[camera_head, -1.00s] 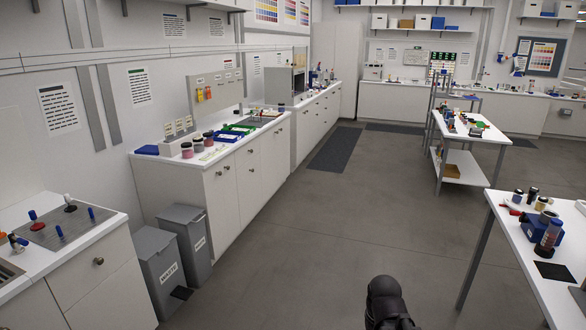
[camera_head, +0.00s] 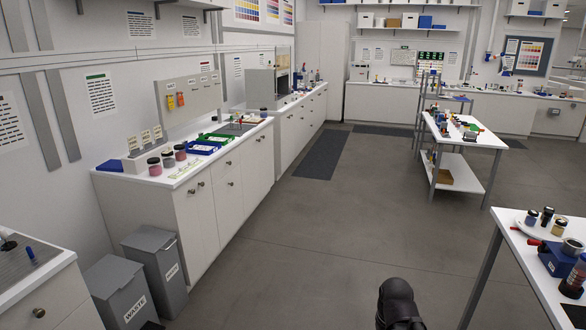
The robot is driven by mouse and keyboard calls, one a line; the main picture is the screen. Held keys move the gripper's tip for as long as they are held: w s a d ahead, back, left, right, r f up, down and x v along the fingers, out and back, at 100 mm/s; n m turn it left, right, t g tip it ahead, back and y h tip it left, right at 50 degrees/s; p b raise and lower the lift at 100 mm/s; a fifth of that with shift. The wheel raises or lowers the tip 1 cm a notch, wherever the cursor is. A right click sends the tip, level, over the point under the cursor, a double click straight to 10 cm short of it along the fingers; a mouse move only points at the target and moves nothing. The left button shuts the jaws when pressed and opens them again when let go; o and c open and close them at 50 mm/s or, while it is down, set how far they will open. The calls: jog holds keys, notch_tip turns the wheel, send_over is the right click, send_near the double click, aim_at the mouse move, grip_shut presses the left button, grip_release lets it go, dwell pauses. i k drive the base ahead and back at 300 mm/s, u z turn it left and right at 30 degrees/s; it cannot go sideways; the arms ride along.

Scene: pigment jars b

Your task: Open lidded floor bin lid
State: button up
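Two grey lidded floor bins stand at the lower left, between two white cabinets. The nearer bin (camera_head: 118,296) has a label reading WASTE and its lid (camera_head: 113,274) is down. The farther bin (camera_head: 159,272) is taller, also labelled, and its lid (camera_head: 149,239) is down. The bottom of the nearer bin is cut off by the picture's edge. A black part of my arm shows at the bottom, right of centre, well apart from the bins. My gripper's fingers are not visible.
A white counter (camera_head: 187,182) with jars and trays runs along the left wall. A near cabinet (camera_head: 72,305) fills the lower left corner. A white table (camera_head: 520,265) stands at the right, with a shelved table (camera_head: 462,140) behind it. The grey floor (camera_head: 320,235) between is clear.

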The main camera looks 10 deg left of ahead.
aim_at(146, 239)
jog(key=u, duration=0.05)
jog(key=i, duration=1.55)
jog(key=u, duration=0.45)
jog(key=i, duration=0.85)
jog(key=u, duration=0.7)
jog(key=i, duration=1.15)
jog(key=u, duration=0.45)
